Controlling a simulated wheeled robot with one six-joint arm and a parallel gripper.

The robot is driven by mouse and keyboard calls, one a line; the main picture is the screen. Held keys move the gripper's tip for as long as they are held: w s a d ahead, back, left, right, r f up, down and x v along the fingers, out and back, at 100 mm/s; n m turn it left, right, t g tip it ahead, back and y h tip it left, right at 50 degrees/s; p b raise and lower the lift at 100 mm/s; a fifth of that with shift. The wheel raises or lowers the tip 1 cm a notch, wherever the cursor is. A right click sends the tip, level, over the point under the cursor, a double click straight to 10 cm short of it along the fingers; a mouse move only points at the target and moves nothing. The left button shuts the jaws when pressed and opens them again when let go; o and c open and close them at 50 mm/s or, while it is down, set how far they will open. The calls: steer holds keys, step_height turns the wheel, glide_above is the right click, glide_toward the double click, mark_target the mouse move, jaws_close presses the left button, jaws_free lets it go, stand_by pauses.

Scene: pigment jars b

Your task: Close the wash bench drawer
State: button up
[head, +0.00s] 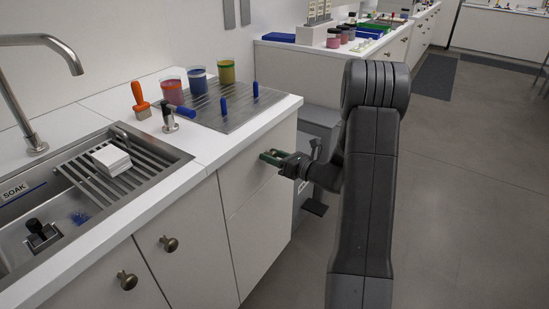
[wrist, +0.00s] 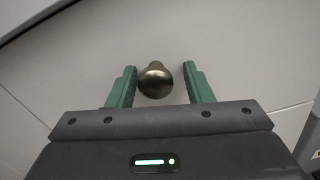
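The wash bench drawer front (head: 243,178) is the pale upper panel at the right end of the bench. From the head view I cannot tell whether it stands a little out or is flush. My gripper (head: 268,157) is at this front, its green fingers pointing at it. In the wrist view the drawer's round brass knob (wrist: 155,82) sits between the two green fingers of my gripper (wrist: 160,76). The fingers are open, with a gap on both sides of the knob, the left one smaller. The gripper hides the knob in the head view.
The sink (head: 60,215) with a slatted rack is at the left. Cups of pigment (head: 227,72) and an orange-handled brush (head: 140,100) stand on the worktop above. Two knobbed doors (head: 170,243) are left of the drawer. Open floor (head: 460,200) lies to the right.

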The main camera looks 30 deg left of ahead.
steer(key=shift+s, duration=0.25)
steer(key=shift+s+d, duration=0.1)
steer(key=shift+d, duration=0.05)
steer(key=d+p, duration=0.1)
steer(key=d, duration=1.2)
steer(key=shift+s+d, duration=0.25)
steer(key=shift+s, duration=0.05)
steer(key=a, duration=0.9)
steer(key=a+b, duration=0.1)
steer(key=a, duration=0.4)
steer(key=shift+w, duration=0.4)
steer(key=shift+d, duration=0.4)
